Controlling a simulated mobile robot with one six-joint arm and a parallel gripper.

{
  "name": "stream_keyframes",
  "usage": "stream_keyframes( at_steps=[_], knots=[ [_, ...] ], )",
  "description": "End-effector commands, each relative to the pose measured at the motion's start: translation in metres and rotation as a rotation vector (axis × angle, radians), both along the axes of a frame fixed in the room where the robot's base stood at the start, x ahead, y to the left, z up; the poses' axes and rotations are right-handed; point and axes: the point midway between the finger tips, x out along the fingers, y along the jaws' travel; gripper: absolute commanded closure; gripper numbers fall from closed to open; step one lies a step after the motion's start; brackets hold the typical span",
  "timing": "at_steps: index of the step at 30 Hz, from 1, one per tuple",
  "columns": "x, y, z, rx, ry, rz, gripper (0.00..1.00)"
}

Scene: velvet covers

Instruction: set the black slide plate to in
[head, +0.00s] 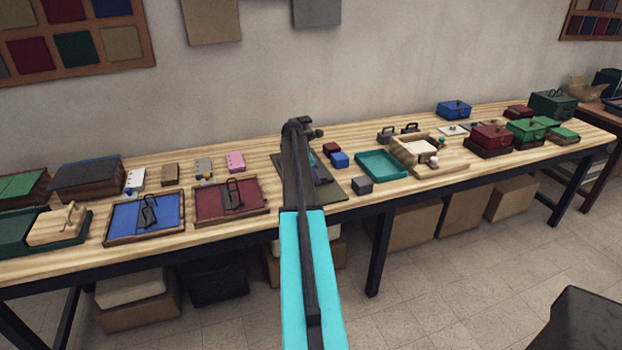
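I cannot single out the black slide plate for certain. A dark upright piece with a handle (148,212) stands on a blue-lined tray (116,222) at the left of the table. A similar dark piece (233,195) stands on a dark red-lined tray (255,203) to its right. My arm rises through the middle of the head view, in front of a dark green mat (343,188). Dark parts show behind it above the mat, and I cannot tell whether these are my gripper. Its fingers cannot be made out.
The long wooden table (75,258) spans the view. Small white, brown, grey and pink blocks stand behind the trays. A teal tray (381,166), a wooden box (415,150) and several coloured boxes are at right.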

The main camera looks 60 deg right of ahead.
Motion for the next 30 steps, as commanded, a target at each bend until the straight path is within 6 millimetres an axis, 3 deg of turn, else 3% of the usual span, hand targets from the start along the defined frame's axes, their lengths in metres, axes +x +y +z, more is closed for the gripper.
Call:
stream_keyframes(
  at_steps=[14, 30],
  knots=[
    [0.001, 0.005, 0.009, 0.000, -0.001, 0.001, 0.72],
    [0.008, 0.034, 0.073, -0.001, -0.001, 0.001, 0.72]
  ],
)
